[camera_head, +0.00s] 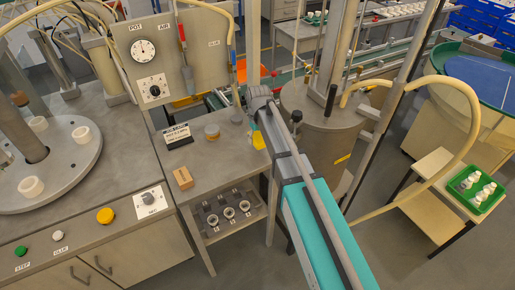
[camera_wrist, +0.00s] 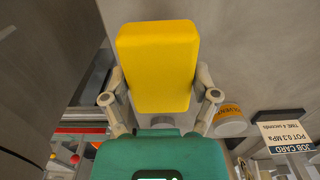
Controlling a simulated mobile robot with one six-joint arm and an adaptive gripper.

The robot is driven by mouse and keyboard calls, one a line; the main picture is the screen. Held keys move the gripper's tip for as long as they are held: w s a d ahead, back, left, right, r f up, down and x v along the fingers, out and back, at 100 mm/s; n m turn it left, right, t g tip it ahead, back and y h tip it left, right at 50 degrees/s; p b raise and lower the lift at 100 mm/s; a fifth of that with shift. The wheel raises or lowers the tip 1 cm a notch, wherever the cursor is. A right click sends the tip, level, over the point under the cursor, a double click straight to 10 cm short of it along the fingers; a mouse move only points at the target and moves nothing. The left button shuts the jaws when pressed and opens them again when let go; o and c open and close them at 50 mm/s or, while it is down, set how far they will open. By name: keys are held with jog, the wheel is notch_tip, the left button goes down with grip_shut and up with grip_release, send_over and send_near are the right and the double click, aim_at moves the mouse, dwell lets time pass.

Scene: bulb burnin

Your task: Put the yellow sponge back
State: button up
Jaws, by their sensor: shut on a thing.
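The yellow sponge (camera_wrist: 157,65) is a rounded block that fills the upper middle of the wrist view. My gripper (camera_wrist: 160,98) is shut on it, with one finger at each side of its lower part. In the head view the sponge (camera_head: 258,140) shows as a small yellow patch at the right edge of the grey bench top (camera_head: 220,160). My gripper (camera_head: 250,124) is above that edge there, partly hidden by my arm. I cannot tell whether the sponge touches the bench.
A small round tub (camera_head: 212,131) and a job card (camera_head: 178,135) stand left of the sponge. A tan block (camera_head: 183,178) lies nearer the front. A large metal pot (camera_head: 325,125) stands close on the right. The bench between tub and front edge is mostly clear.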

aim_at(258, 133)
jog(key=shift+w+a+f, duration=0.1)
jog(key=shift+w+f, duration=0.15)
jog(key=shift+f, duration=0.1)
jog(key=shift+f, duration=0.1)
jog(key=shift+w+a+f+b, duration=0.1)
jog(key=shift+w+f+b, duration=0.35)
jog(key=shift+b, duration=0.25)
jog(key=shift+f+b, duration=1.45)
jog(key=shift+f, duration=0.1)
jog(key=o, duration=0.9)
jog(key=shift+c, duration=0.2)
notch_tip(258, 133, up, 12)
jog(key=p, duration=1.2)
